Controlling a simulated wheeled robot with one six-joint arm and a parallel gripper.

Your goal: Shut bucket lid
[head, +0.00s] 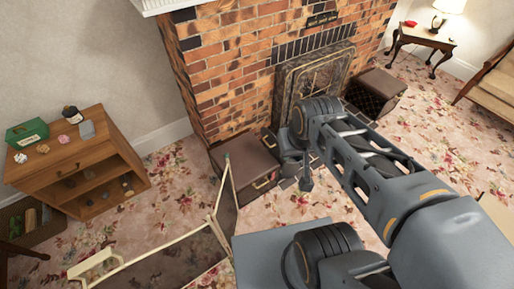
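No object is plainly recognisable as a bucket. Two dark brown box-like containers stand by the hearth. The left box (236,154) has a brass-coloured handle on its front, and its top looks flat; my arm's end hides part of its right side. The right box (379,82) has a patterned front and a flat-looking top. I cannot tell from here whether either top is a lid standing slightly open. My gripper (297,182) is just right of the left box, low in front of the fireplace. Its fingers are small and dark, and whether they touch the box is unclear.
A wooden shelf unit (120,165) is at left, a side table (424,38) with a lamp at upper right. The brick fireplace (235,65) is behind. Floral carpet is open at right.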

